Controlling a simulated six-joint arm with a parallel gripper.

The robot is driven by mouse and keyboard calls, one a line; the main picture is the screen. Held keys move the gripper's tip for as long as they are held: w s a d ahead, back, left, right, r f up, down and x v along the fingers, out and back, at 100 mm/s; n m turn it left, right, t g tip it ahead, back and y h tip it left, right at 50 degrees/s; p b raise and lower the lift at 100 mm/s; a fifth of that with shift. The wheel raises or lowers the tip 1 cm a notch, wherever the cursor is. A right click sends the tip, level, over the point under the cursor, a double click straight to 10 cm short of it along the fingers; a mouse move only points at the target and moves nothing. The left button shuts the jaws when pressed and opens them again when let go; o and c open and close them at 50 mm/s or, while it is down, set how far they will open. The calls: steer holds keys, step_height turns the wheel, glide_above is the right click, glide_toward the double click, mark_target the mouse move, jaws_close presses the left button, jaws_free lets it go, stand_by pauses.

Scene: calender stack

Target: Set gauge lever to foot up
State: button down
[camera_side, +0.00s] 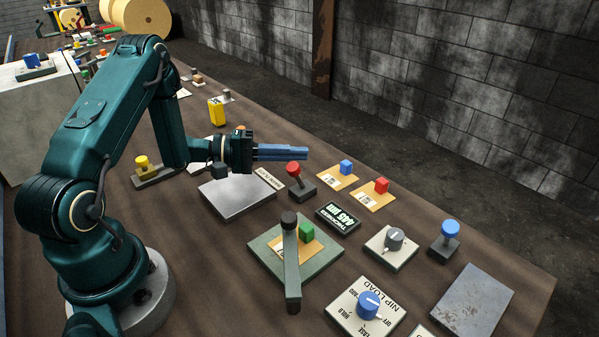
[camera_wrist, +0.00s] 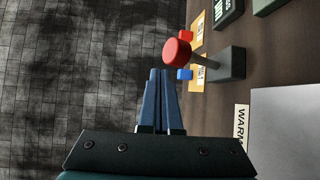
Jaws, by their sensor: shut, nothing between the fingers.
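A lever with a red knob (camera_side: 293,168) stands on a small dark base (camera_side: 301,190), its stem leaning slightly left. In the wrist view its red knob (camera_wrist: 177,52) is just beyond my fingertips, with the dark base (camera_wrist: 232,63) to the right. My gripper (camera_side: 306,153) is shut and empty, with its blue fingers level above and beside the red knob. The shut fingers also show in the wrist view (camera_wrist: 161,73); a gap to the knob cannot be judged exactly. No readable label marks this lever as the gauge lever.
A thickness display (camera_side: 338,219) and a green plate (camera_side: 325,262) with an upright arm stand nearby. Cards carry a blue block (camera_side: 346,167) and a red block (camera_side: 382,185). Dial knobs (camera_side: 394,238) and a blue-knobbed lever (camera_side: 450,228) are farther right. A grey plate (camera_side: 237,197) lies below my gripper.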

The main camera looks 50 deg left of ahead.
steer(key=shift+w+a+r, duration=0.2)
steer(key=shift+w+r, duration=0.15)
steer(key=shift+w, duration=0.35)
steer(key=s+a+f, duration=0.1)
steer(key=s, duration=0.1)
steer(key=s+a, duration=0.2)
steer(key=s+a+f, duration=0.1)
steer(key=s+a, duration=0.1)
steer(key=shift+s+a+f, duration=0.2)
steer(key=shift+f, duration=0.15)
steer(key=shift+s+a+f, duration=0.2)
steer(key=shift+s+a, duration=0.15)
steer(key=shift+s, duration=0.2)
